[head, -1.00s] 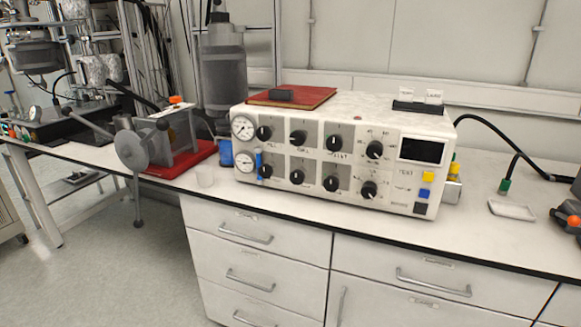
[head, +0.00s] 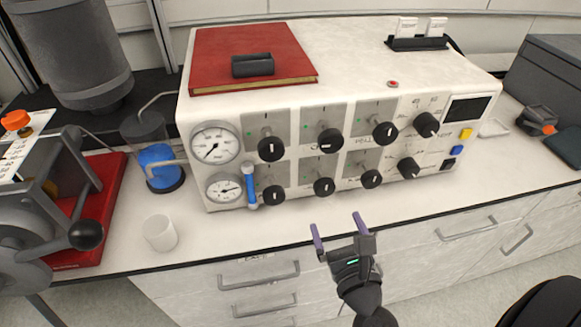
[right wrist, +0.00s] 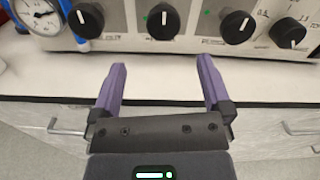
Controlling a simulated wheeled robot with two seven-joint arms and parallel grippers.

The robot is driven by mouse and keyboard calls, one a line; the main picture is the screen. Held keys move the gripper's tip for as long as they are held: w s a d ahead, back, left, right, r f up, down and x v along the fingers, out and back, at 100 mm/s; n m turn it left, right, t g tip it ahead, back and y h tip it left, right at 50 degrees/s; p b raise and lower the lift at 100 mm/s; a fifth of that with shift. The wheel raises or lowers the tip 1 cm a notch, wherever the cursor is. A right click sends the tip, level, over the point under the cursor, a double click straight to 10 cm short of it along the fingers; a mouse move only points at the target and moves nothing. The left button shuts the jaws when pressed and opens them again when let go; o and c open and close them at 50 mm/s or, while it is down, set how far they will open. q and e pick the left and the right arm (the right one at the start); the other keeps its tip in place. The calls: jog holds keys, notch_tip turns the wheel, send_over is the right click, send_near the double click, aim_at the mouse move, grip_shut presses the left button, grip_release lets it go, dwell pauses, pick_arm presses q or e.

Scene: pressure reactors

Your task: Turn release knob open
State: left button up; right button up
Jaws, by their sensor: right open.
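The white control box (head: 340,105) stands on the bench with two rows of black knobs, two gauges and a small blue valve on its front. Upper-row knobs include a left one (head: 271,148), a second one (head: 330,140) and a third one (head: 385,133). The labels are too small to read, so I cannot tell which is the release knob. My right gripper (head: 336,222) is open and empty in front of the bench edge, below and apart from the lower row. In the right wrist view, its open fingers (right wrist: 162,65) point toward the lower knobs (right wrist: 162,21). My left gripper is not in view.
A white beaker (head: 160,233) stands on the bench left of the box, near a flask with blue liquid (head: 158,165). A device with a ball-ended lever (head: 86,235) is at far left. A red book (head: 250,52) lies on the box. Bench space before the box is clear.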

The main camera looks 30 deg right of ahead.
aim_at(326, 191)
jog(key=x, duration=0.9)
jog(key=shift+s+d+r+p, duration=0.1)
jog(key=shift+d+p, duration=0.15)
jog(key=shift+p, duration=0.05)
jog(key=shift+w+d, duration=0.1)
jog(key=shift+w, duration=0.2)
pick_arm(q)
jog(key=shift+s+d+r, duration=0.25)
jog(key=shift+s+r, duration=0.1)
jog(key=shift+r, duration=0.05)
pick_arm(e)
jog(key=c, duration=1.3)
